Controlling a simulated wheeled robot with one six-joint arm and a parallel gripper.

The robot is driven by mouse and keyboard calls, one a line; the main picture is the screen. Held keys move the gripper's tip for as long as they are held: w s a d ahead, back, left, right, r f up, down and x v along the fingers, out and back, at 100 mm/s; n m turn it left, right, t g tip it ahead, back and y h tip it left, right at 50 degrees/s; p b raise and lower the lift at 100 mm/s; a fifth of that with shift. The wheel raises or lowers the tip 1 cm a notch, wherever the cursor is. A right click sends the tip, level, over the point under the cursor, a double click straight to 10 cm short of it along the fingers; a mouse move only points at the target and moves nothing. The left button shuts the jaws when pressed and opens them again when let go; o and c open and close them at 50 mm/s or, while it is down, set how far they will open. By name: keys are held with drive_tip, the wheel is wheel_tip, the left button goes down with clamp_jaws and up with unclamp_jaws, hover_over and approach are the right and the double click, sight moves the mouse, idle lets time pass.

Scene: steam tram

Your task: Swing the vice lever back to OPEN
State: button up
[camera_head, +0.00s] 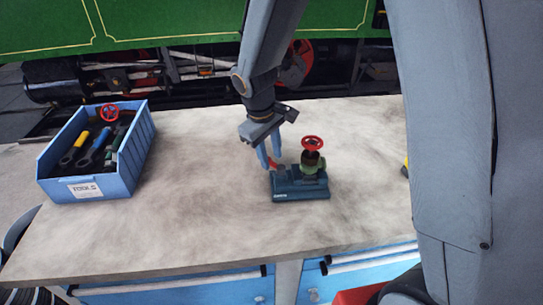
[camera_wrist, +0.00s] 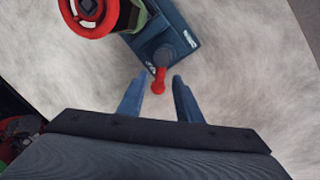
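The blue vice (camera_head: 300,186) sits on the grey workbench. A green valve body with a red handwheel (camera_head: 313,143) stands on the vice. The vice lever has a red end (camera_wrist: 159,80) and sticks out from the vice base (camera_wrist: 172,38) in the wrist view. My gripper (camera_head: 270,163) is at the left side of the vice, fingers pointing down. In the wrist view my gripper (camera_wrist: 155,84) is open, with its two blue fingers apart and the red lever end lying between their tips. Whether either finger touches the lever cannot be told. The lever is partly hidden by the fingers in the head view.
A blue TOOLS box (camera_head: 130,172) with several tools and a red handwheel stands at the bench's left. The bench between box and vice is clear. A green tram side is behind.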

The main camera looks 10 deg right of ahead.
drive_tip(key=shift+d+f, duration=0.1)
drive_tip(key=shift+f, duration=0.5)
clamp_jaws()
